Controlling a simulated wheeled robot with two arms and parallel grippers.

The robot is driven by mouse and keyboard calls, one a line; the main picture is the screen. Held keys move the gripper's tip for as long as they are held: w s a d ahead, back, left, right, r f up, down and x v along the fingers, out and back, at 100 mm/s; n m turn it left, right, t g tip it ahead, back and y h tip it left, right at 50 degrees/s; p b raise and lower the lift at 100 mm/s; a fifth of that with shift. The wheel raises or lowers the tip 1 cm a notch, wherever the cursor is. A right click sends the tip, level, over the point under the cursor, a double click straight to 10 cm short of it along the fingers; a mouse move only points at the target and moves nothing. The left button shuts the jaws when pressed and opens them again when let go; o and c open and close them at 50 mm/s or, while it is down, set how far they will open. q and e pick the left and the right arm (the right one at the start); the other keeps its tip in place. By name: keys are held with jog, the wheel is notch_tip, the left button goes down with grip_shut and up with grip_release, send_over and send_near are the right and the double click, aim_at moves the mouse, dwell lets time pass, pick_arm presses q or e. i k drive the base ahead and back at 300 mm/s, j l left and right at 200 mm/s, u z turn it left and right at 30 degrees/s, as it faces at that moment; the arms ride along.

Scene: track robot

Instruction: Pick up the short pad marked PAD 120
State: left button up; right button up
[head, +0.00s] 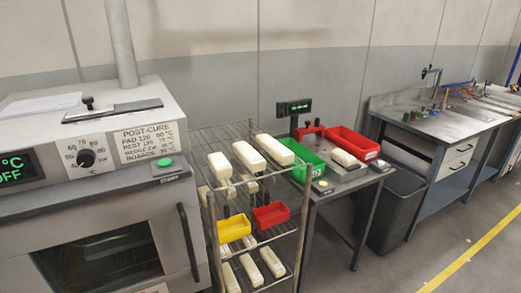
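Three cream blocks lie on the top shelf of the wire rack: a left one (220,166), a middle one (248,156) and a right one (274,149). The left one looks a little shorter. Another short cream block (345,158) lies on the bench right of the rack. More cream blocks (250,269) lie on a lower shelf. No PAD 120 marking is readable on any block, so I cannot tell which one bears it. Neither of my grippers is in view.
An oven (95,200) with a POST-CURE sign (147,142) stands left of the rack (305,215). Yellow (234,229) and red (270,216) bins sit mid-rack. Green (305,160) and red (352,144) bins sit on the bench. A grey bin (395,210) stands right; floor beyond is clear.

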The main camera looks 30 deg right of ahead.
aim_at(221, 168)
jog(key=i+l, duration=0.25)
jog(key=l, duration=0.15)
jog(key=i+l, duration=0.2)
jog(key=l, duration=0.2)
jog(key=i+l, duration=0.25)
jog(key=l, duration=0.15)
jog(key=i+l, duration=0.25)
jog(key=l, duration=0.15)
